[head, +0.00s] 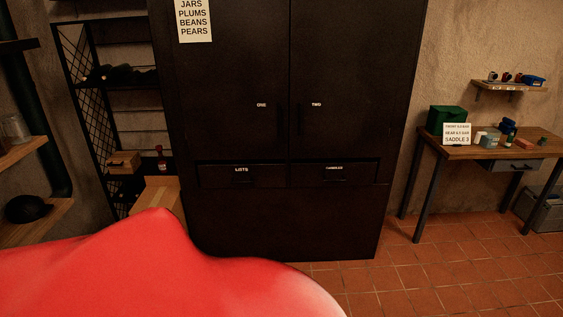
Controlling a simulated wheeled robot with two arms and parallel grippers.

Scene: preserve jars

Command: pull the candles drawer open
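The candles drawer (308,177) is in the head view, at the right of a pair of drawers in a tall dark cabinet (290,222). Its front carries a small white label that seems to read CANDLES, with a dark handle below that is hard to make out. The drawer looks shut, with its front about level with its neighbour. The lists drawer (215,180), left of it, also looks shut. Neither of my grippers is in view.
Cabinet doors labelled ONE (235,130) and TWO (345,130) are shut above the drawers. A wooden table (460,150) with boxes stands at the right. A bottle (161,160) stands at the left. The tiled floor (440,285) at front right is clear.

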